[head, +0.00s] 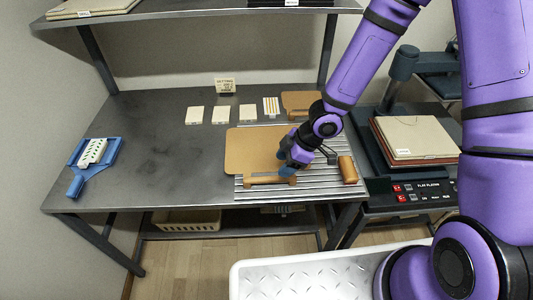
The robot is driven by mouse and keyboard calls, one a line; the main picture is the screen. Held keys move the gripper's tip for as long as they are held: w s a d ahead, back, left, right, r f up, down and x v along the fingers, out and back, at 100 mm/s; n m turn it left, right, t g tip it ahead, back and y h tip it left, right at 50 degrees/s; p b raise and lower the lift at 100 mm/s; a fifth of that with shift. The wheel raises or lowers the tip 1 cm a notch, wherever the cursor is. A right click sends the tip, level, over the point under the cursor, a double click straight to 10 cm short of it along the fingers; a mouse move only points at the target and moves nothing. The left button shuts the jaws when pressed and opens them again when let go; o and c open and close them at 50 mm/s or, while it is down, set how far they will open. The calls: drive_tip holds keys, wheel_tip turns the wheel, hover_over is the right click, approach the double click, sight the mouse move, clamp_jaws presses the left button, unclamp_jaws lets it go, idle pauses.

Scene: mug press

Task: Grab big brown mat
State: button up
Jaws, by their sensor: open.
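The big brown mat (248,150) lies flat on the table, its front right part over a ribbed metal slat area. A smaller brown mat (298,99) lies behind it to the right. My gripper (288,170) is over the big mat's front right part, just above a wooden bar (262,180) along the mat's front edge. My gripper's jaws are open. My arm hides part of the mat's right side, and whether the fingers touch the mat or bar cannot be told.
A wooden roller (348,170) stands right of my gripper on the ribbed slats (310,190). A press (415,140) with a beige pad is further right. Several pale cards (220,114) lie behind the mat. A blue tray (95,160) is at left. The table's left middle is clear.

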sight(271, 177)
drive_tip(key=shift+x, duration=4)
drive_tip(key=shift+w+a+f, duration=0.15)
drive_tip(key=shift+w+f, duration=0.05)
drive_tip(key=shift+f, duration=0.05)
drive_tip(key=shift+f, duration=0.25)
clamp_jaws()
